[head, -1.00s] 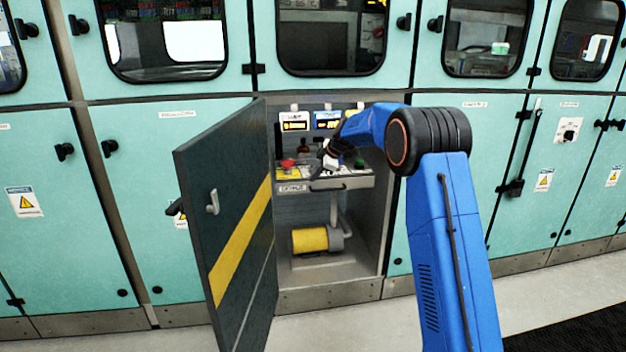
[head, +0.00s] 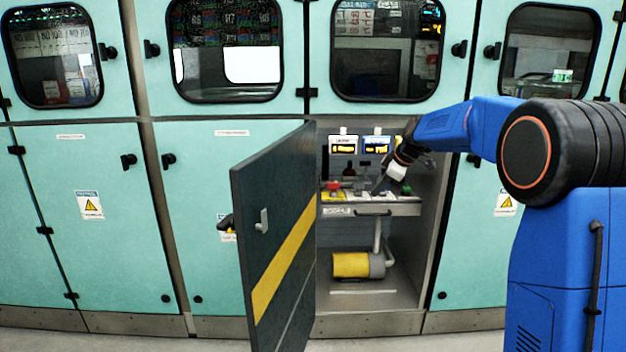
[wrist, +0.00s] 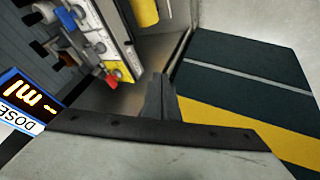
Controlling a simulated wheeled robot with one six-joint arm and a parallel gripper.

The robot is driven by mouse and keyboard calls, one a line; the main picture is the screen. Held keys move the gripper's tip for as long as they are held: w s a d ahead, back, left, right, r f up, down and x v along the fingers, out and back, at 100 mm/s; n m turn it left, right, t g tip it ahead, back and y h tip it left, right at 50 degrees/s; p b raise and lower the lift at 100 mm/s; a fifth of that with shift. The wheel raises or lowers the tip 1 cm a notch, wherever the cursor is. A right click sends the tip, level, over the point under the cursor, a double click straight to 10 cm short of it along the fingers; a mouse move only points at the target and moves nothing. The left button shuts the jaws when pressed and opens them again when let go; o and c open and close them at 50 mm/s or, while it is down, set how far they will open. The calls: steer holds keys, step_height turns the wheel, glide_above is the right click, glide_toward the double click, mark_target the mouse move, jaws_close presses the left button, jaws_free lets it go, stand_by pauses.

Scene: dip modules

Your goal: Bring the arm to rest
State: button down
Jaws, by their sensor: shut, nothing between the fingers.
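My gripper (head: 381,184) is at the end of my blue arm, in front of the open cabinet bay, just above the right part of the control shelf (head: 370,209). It is shut and holds nothing. In the wrist view its closed fingers (wrist: 162,98) point toward the gap between the shelf and the open door. The fingertips are small and dark in the head view, so I cannot tell whether they touch the shelf. A red button (head: 333,186) stands on the shelf's left part and also shows in the wrist view (wrist: 112,80).
The dark door (head: 275,225) with a yellow stripe stands open at the bay's left. Two small displays (head: 343,145) (head: 376,145) are at the back of the bay. A yellow cylinder (head: 350,265) lies below the shelf. Closed teal cabinets (head: 70,180) line both sides.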

steer(key=s+d+r+m+h, duration=0.2)
steer(key=s+m, duration=0.5)
steer(key=s, duration=2.4)
steer(key=s+d+f+m+h, duration=0.1)
steer(key=s+f+m, duration=0.2)
steer(key=s, duration=0.9)
steer(key=s+d+f+m+h, duration=0.1)
steer(key=s+f+m, duration=0.3)
steer(key=s+f, duration=0.4)
steer(key=s+d, duration=0.1)
steer(key=s, duration=0.4)
steer(key=shift+s+d+g, duration=0.15)
steer(key=shift+d+g, duration=0.1)
steer(key=shift+g, duration=0.15)
